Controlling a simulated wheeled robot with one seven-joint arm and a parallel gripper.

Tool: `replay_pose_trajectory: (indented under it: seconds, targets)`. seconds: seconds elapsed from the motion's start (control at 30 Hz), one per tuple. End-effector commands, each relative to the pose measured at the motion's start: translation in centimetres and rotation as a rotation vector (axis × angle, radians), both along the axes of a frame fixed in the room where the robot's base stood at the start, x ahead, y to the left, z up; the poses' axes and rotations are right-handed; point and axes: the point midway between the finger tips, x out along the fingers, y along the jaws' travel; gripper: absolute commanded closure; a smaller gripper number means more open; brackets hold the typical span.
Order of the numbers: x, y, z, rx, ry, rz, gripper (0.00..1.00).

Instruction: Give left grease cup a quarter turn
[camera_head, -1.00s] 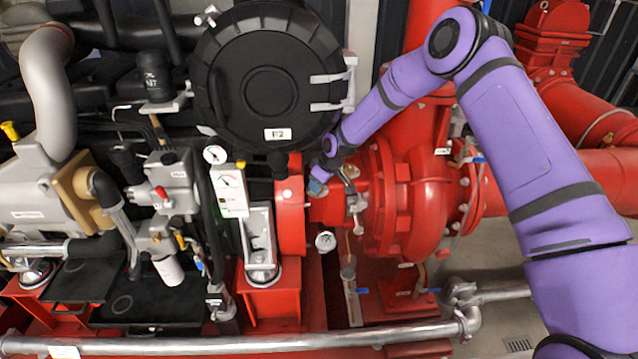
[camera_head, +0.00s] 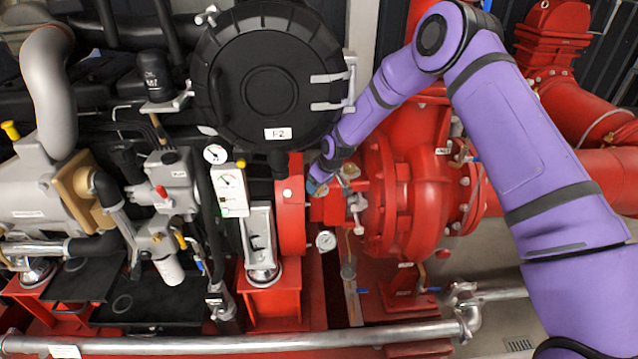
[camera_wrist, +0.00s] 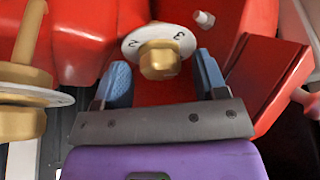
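In the wrist view, a brass grease cup (camera_wrist: 160,60) with a hexagonal cap and a white numbered dial (camera_wrist: 182,40) sits between the blue fingers of my gripper (camera_wrist: 162,74). The fingers are open, with a visible gap on each side of the cap. A second brass grease cup (camera_wrist: 22,118) with its own dial is at the left edge of the wrist view. In the head view, my gripper (camera_head: 316,186) is at the red pump housing, and one brass cup (camera_head: 350,171) shows just right of it. The cup at my fingers is hidden there.
The red pump casing (camera_head: 402,190) is right of my gripper. The black round cover (camera_head: 265,85) is above and left. A small gauge (camera_head: 326,240) is just below. A red flange (camera_head: 290,210) stands close on the left. A silver pipe (camera_head: 240,343) crosses the front.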

Motion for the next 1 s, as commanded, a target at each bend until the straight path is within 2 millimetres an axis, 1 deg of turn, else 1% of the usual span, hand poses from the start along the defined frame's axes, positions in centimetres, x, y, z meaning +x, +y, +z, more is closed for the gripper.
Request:
replay_pose_trajectory:
  seconds: [0.23, 0.37, 0.47, 0.6, 0.8, 0.9, 1.0]
  targets:
    - [0.0, 0.0, 0.1, 0.0, 0.0, 0.0, 0.35]
    - [-0.2, -0.2, 1.0, 0.0, -0.002, 0.001, 0.35]
    - [-0.6, -0.6, 2.3, 0.001, -0.002, 0.0, 0.35]
    - [-1.3, -1.3, 4.7, 0.001, -0.003, 0.0, 0.35]
    - [-2.2, -2.3, 7.8, 0.001, -0.002, 0.0, 0.35]
    - [-2.6, -2.6, 8.9, 0.001, -0.001, 0.0, 0.35]
    - [-2.8, -2.9, 9.6, 0.0, 0.0, -0.001, 0.35]
